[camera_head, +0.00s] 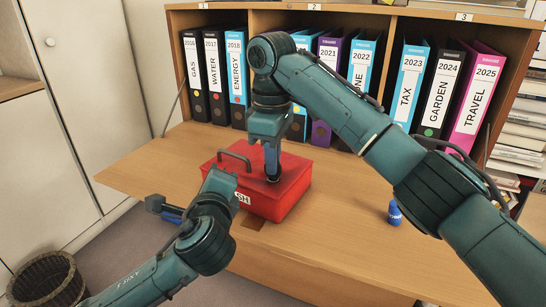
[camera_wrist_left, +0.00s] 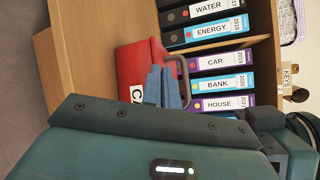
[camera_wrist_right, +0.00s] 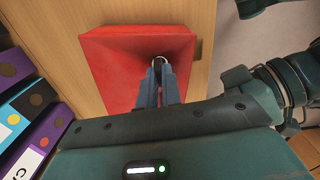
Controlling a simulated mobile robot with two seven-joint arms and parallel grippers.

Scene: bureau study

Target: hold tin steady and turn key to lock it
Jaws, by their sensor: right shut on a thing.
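The red tin (camera_head: 289,200) lies closed on the desk flap, its grey handle (camera_head: 234,157) raised. Part of a white label shows on its front. My right gripper (camera_head: 272,178) points down at the tin's lid. In the right wrist view its blue fingers (camera_wrist_right: 159,72) are shut on the key (camera_wrist_right: 158,61), of which only a small metal ring-like part shows at the tin. My left gripper is beside the tin's left front; its blue fingers (camera_wrist_left: 160,72) appear in front of the tin (camera_wrist_left: 137,62), near the handle. Whether they touch it or are closed is unclear.
Several labelled binders (camera_head: 407,85) stand in the shelf behind the tin. A small blue bottle (camera_head: 394,213) stands on the flap at the right. The flap (camera_head: 340,215) is bare between tin and bottle. A wicker basket (camera_head: 47,283) is on the floor at lower left.

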